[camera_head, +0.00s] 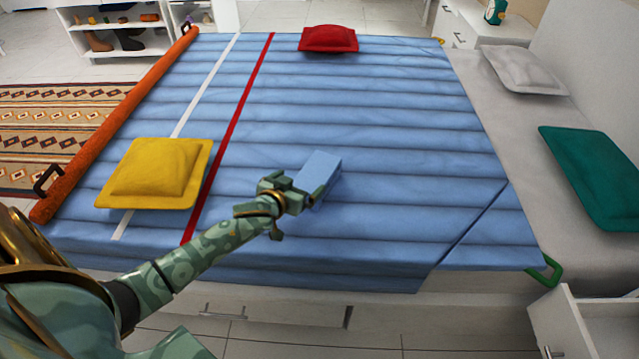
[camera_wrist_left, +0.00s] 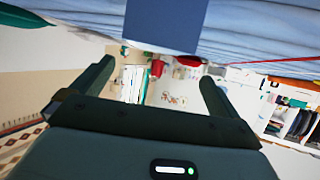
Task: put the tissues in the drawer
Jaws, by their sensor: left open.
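A plain blue box (camera_head: 321,168), which looks like the tissues, lies on the blue bed cover near the middle of the bed. My left gripper (camera_head: 296,196) is open at the near left end of the box. In the left wrist view the box (camera_wrist_left: 165,22) shows at the top, just beyond the open fingers (camera_wrist_left: 158,75), with nothing gripped. I cannot tell whether a finger touches it. A white drawer (camera_head: 556,325) stands pulled open at the bottom right, beside the bed; its inside is only partly visible. My right gripper is not in view.
The blue-covered bed (camera_head: 390,120) carries a yellow cushion (camera_head: 155,172) left of my arm and a red cushion (camera_head: 328,38) at the far end. An orange bolster (camera_head: 120,115) runs along the left edge. A green cushion (camera_head: 595,175) lies at the right. The bed's middle right is clear.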

